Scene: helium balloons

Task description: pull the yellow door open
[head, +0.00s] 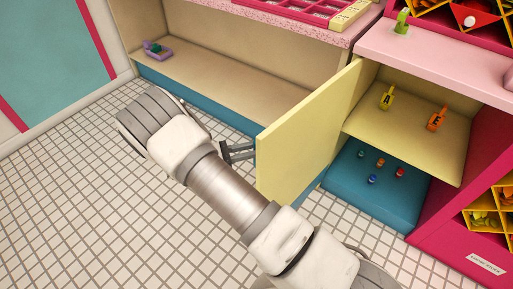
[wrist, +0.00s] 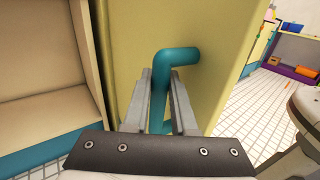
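The yellow door (head: 307,138) stands swung out from the cabinet, with the compartment behind it visible in the head view. Its outer face (wrist: 218,87) fills the middle of the wrist view. A teal bent handle (wrist: 178,56) is fixed to that face; the door hides it in the head view. My gripper (wrist: 162,76) has one finger on each side of the handle's upright bar and looks closed on it. In the head view my gripper (head: 248,152) is at the door's outer side, near its free edge.
Inside the compartment, a yellow shelf (head: 408,133) holds yellow and orange lettered pieces, above a teal floor (head: 372,193) with several small coloured pieces. Tiled floor (head: 75,205) is clear at left.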

